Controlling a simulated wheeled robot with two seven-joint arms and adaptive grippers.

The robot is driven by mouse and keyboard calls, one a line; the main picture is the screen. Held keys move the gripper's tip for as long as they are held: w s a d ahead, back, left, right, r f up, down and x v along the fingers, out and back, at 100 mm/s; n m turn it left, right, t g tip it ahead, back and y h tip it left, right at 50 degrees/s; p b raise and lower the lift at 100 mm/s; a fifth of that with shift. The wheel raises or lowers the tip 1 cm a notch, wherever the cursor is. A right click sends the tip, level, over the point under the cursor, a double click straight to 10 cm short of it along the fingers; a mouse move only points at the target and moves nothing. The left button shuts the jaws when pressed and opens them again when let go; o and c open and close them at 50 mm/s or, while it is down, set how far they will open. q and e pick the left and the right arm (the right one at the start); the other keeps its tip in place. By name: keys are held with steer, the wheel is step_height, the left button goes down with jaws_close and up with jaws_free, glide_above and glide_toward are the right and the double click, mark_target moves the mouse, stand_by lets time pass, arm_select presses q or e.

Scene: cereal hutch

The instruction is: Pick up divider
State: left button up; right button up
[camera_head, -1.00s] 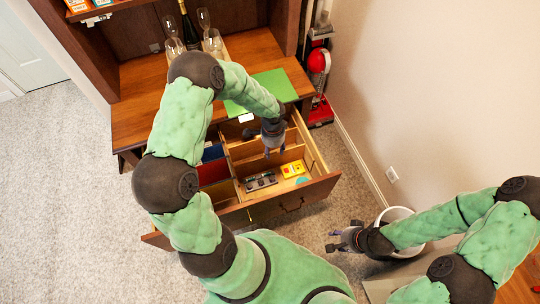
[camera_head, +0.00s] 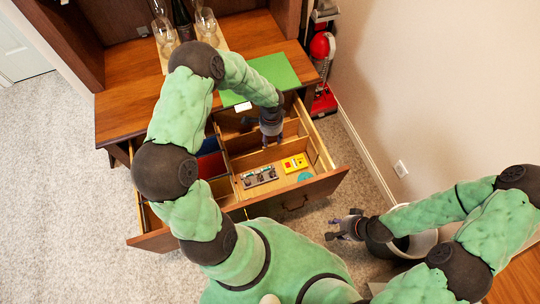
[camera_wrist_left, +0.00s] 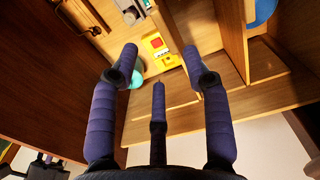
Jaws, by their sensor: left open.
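Thin wooden dividers split the open drawer (camera_head: 318,186) into compartments. One divider (camera_head: 262,157) crosses the drawer just below my left gripper (camera_head: 271,142). In the left wrist view, a divider panel (camera_wrist_left: 236,45) stands right of the left gripper (camera_wrist_left: 160,62), and a wooden board (camera_wrist_left: 182,100) lies behind its fingers. The left fingers are spread and empty, pointing down into the drawer. I cannot tell whether they touch a divider. My right gripper (camera_head: 338,227) has its fingers spread, empty, outside the drawer at the right.
The front compartment holds a grey gadget (camera_head: 259,177), a yellow item (camera_head: 294,163) and a teal round thing (camera_head: 305,176). A white bin (camera_head: 420,243) is beside my right arm.

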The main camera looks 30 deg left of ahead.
mark_target(270, 146)
arm_select(q)
steer(key=shift+w+a+f+b, duration=0.1)
steer(key=shift+f+b, duration=0.85)
steer(key=shift+f, duration=1.25)
steer(key=shift+w+a+f+b, duration=0.1)
steer(key=shift+f+b, duration=0.85)
steer(key=shift+f, duration=1.25)
steer(key=shift+r, duration=0.1)
steer(key=shift+c, duration=0.3)
jaws_close()
